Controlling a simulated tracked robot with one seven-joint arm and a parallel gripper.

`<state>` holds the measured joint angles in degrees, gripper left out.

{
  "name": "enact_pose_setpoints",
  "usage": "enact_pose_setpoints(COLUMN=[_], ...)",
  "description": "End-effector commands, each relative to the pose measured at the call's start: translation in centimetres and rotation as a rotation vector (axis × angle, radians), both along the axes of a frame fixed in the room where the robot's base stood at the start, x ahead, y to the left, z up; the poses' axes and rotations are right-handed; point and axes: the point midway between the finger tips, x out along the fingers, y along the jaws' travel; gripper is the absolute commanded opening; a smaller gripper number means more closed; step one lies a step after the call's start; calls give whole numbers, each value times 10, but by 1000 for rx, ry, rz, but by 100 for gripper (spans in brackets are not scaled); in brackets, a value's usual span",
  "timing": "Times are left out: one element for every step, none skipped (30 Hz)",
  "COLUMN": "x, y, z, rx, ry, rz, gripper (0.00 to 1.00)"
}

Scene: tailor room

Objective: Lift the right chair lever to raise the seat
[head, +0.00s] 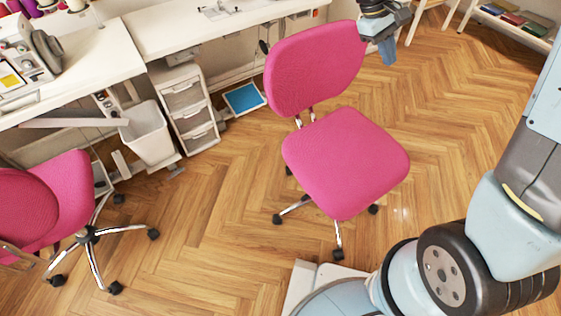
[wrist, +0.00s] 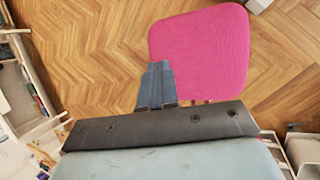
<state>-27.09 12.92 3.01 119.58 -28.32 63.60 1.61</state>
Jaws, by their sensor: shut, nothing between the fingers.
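A pink office chair stands in the middle of the head view, with its backrest (head: 315,65) behind its seat (head: 345,160). No lever shows; the area under the seat is hidden by the seat. My gripper (head: 387,52) is at the top of the head view, just right of the backrest's upper right edge, pointing down. In the wrist view my gripper's fingers (wrist: 155,82) are together with nothing between them. The chair's pink cushion (wrist: 203,45) lies beyond and to the right of them there.
A second pink chair (head: 72,190) stands at left. White desks (head: 205,32), a drawer unit (head: 187,105) and a white bin (head: 148,132) line the back left. A shelf (head: 510,22) is at top right. Wooden floor (head: 460,110) right of the middle chair is clear.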

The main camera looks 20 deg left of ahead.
Motion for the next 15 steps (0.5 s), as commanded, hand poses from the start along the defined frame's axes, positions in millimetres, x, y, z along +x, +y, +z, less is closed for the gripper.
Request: enact_pose_setpoints(x=[5, 8, 12, 14, 16, 19, 21, 22, 24, 25, 25, 26, 26, 26, 26], y=[13, 20, 28, 35, 41, 50, 57, 63, 72, 79, 85, 94, 101, 107, 116], z=[-15, -23, -33, -40, -49, -59, -68, -76, -88, -96, -105, -117, -127, -136, -149], rx=[-30, -47, -69, -86, -104, -126, -143, -160, -182, -201, -218, -240, -257, -274, -297], ry=[23, 33, 46, 55, 66, 78, 87, 96, 107, 115, 125, 134, 143, 151, 160], rz=[36, 53, 80, 97, 117, 141, 161, 181, 205, 225, 245, 271, 291, 311, 338], gripper=[0, 0, 0, 0, 0, 0, 0, 0, 0, 0, 0, 0, 0, 0, 0])
